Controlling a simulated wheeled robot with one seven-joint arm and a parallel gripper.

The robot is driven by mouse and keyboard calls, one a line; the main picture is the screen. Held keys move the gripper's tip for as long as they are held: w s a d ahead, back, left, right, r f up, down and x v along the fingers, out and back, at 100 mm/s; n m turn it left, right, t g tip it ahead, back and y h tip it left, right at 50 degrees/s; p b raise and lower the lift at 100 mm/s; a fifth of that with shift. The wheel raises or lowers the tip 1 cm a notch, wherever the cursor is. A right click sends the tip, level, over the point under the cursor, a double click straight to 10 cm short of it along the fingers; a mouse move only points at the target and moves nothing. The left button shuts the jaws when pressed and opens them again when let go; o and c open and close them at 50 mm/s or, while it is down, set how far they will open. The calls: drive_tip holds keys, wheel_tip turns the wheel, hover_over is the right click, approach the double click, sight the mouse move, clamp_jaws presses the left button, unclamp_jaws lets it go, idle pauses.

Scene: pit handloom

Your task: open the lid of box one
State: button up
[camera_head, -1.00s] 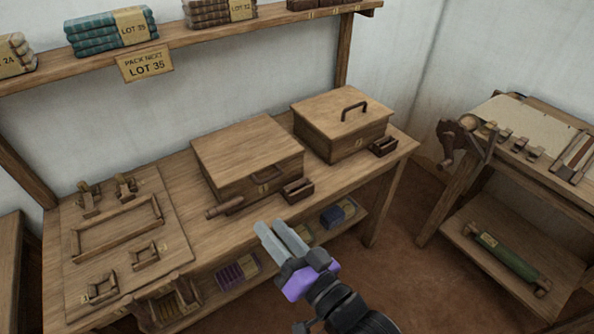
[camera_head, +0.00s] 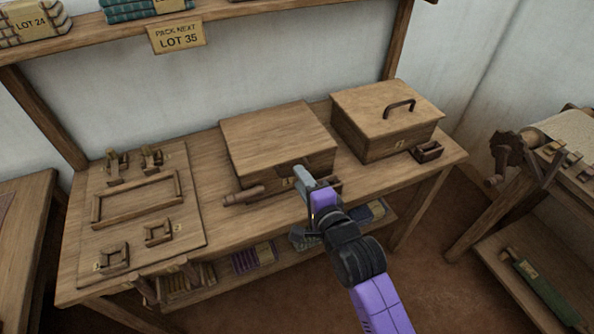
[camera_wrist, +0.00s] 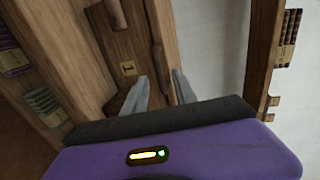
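Box one (camera_head: 262,142) is a wooden box with a flat lid, standing shut on the bench. My gripper (camera_head: 299,176) is at the front of the box, near the lid's front edge. In the wrist view, my gripper (camera_wrist: 160,92) is open, with its two grey fingers apart. A dark wooden bar (camera_wrist: 158,62) on the box shows between and beyond the fingertips. I cannot tell whether the fingers touch it. My gripper partly hides the box's front in the head view.
A second box (camera_head: 385,112) with a dark top handle stands to the right, a small tray (camera_head: 427,151) before it. A wooden roller (camera_head: 243,194) lies in front of box one. A fixture board (camera_head: 143,243) is at the left. A shelf (camera_head: 110,50) runs above.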

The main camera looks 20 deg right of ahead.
drive_tip(key=shift+x, duration=2)
clamp_jaws()
drive_tip(key=shift+f, duration=0.1)
